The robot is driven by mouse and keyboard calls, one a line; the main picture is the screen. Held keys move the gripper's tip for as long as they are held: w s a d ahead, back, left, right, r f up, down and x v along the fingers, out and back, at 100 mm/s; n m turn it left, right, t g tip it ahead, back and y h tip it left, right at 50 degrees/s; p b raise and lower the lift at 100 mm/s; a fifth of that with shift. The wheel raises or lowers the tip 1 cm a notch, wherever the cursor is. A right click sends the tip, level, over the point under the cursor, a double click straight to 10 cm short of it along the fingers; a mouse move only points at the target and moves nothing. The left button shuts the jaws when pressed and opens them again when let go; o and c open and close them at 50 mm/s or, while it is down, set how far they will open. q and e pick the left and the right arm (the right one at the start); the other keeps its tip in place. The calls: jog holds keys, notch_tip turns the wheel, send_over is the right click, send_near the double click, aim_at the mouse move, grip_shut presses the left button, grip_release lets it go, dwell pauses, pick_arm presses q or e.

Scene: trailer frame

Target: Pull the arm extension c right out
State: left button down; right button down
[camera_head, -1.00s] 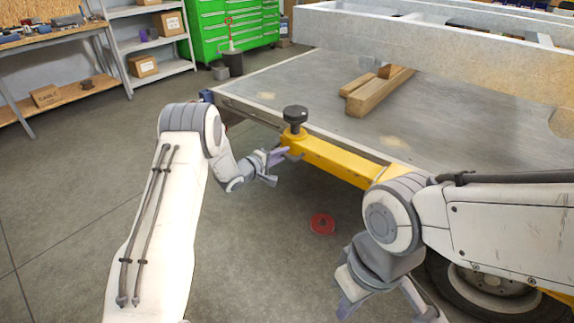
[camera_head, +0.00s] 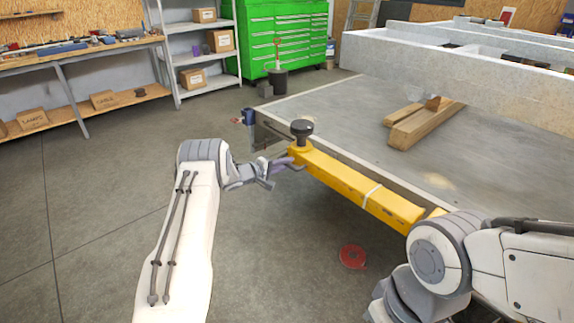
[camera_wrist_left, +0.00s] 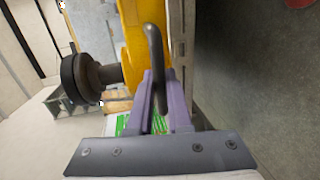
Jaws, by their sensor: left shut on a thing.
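The yellow arm extension (camera_head: 345,182) runs along the near edge of the trailer bed, with a black knob (camera_head: 301,128) upright on its left end and a pale band around its middle. My left gripper (camera_head: 278,168) is at that left end. In the left wrist view its purple fingers (camera_wrist_left: 161,100) are shut on the dark bent handle (camera_wrist_left: 154,45) of the extension; the yellow body and knob show beyond. The extension's right end is partly hidden by my right arm. My right gripper is mostly cut off at the bottom edge, so its fingers cannot be judged.
The grey trailer bed (camera_head: 330,115) carries loose wooden blocks (camera_head: 425,122). A red disc (camera_head: 352,257) lies on the floor below the extension. A workbench, shelves and a green cabinet (camera_head: 285,38) stand at the back. The floor to the left is open.

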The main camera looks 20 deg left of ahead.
pick_arm(q)
jog(key=shift+w+a+r, duration=0.1)
jog(key=shift+a, duration=0.25)
jog(key=c, duration=0.8)
grip_release()
jog(key=shift+c, duration=0.2)
jog(key=shift+d, duration=0.25)
jog(key=v, duration=1)
jog(key=shift+s, duration=0.2)
